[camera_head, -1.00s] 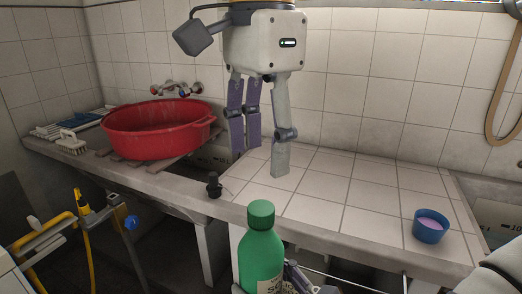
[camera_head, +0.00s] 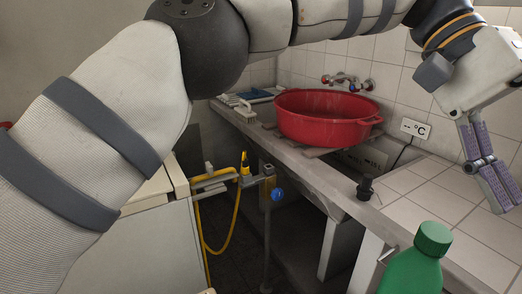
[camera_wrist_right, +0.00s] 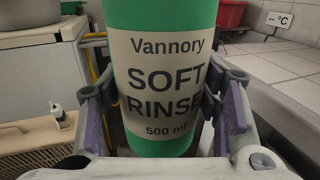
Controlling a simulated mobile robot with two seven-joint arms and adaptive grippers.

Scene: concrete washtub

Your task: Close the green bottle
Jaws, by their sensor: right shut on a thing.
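The green bottle (camera_head: 413,272) is at the bottom right of the head view, cut off by the lower edge. A green cap (camera_head: 433,238) sits on its top; how tight it is cannot be told. In the right wrist view the bottle (camera_wrist_right: 158,20) stands between the purple-padded fingers of my right gripper (camera_wrist_right: 165,105), which is shut around its labelled body. My left gripper (camera_head: 493,172) is at the right edge of the head view, above the tiled counter, up and right of the cap.
A red tub (camera_head: 322,118) sits at the back of the counter (camera_head: 405,214). A small black object (camera_head: 365,188) stands near the counter's front edge. A yellow hose and tap (camera_head: 243,165) are at the left. My left arm crosses the top of the head view.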

